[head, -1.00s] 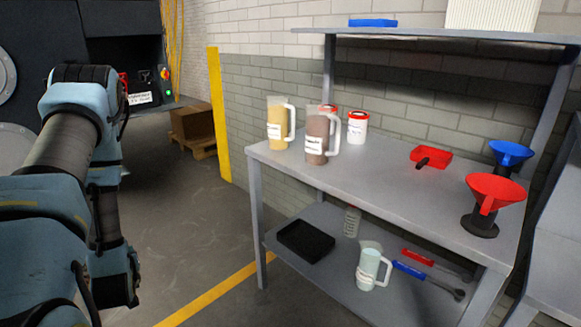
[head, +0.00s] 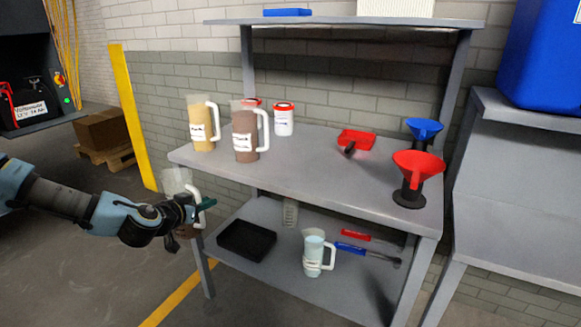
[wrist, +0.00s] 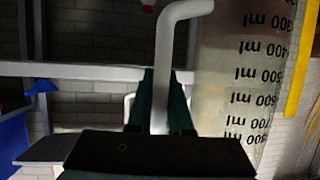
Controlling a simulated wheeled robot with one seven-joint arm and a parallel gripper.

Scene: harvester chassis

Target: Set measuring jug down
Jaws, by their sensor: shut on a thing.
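My gripper (head: 205,204) is shut on the white handle of a clear measuring jug (head: 177,181), just off the left front corner of the workbench (head: 330,178). The jug looks upright and hangs beside the bench, its rim near tabletop height; brown contents show low in it. My wrist and gripper hide its middle. In the wrist view my green fingers (wrist: 160,98) hold the handle (wrist: 170,60), and the jug's printed millilitre scale (wrist: 255,85) appears upside down at the right.
A jug with yellow contents (head: 202,125) and a jug with brown contents (head: 244,135) stand at the tabletop's left. Behind are red-lidded tubs (head: 284,122). A red funnel (head: 416,165) stands right; the middle front is clear. The lower shelf holds a black tray (head: 246,240) and pale-blue jug (head: 313,255).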

